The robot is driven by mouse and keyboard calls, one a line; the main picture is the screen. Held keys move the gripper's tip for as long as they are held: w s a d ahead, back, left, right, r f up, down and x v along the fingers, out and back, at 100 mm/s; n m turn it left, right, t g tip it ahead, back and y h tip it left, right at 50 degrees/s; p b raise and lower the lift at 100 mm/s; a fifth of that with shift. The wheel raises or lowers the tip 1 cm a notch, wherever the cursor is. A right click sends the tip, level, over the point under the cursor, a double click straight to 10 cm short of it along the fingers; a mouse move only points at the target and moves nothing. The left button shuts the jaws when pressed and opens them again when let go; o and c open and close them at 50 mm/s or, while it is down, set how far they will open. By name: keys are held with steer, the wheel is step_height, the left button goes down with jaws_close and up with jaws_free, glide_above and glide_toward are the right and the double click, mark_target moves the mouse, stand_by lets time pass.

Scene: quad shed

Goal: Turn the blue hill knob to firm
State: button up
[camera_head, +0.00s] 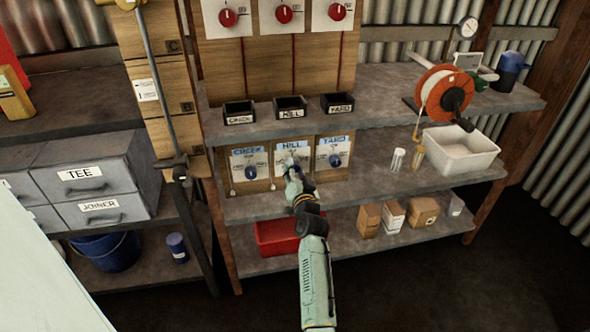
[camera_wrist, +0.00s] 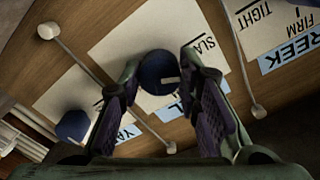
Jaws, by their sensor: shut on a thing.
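The blue hill knob (camera_wrist: 158,70) is on the middle white card, under the blue HILL label (camera_head: 292,145). In the wrist view it sits between the fingertips of my gripper (camera_wrist: 160,88), which is shut on it. A short white mark on the knob points right in that view. The wording by the knob is partly covered; "SLA" shows beside it. In the head view my gripper (camera_head: 292,172) reaches the middle card and hides most of the knob.
The blue creek knob (camera_head: 250,171) is to the left and the blue yard knob (camera_head: 335,160) to the right, which also shows in the wrist view (camera_wrist: 73,125). A shelf with labelled black bins (camera_head: 291,107) hangs above. A red crate (camera_head: 277,236) is below.

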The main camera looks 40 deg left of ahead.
steer(key=m+p, duration=0.3)
steer(key=m, duration=0.9)
steer(key=shift+g, duration=0.3)
stand_by(0.4)
steer(key=o, duration=1.1)
steer(key=shift+o, duration=0.2)
steer(key=shift+d, duration=0.1)
steer(key=v, duration=1.2)
steer(key=shift+f, duration=0.1)
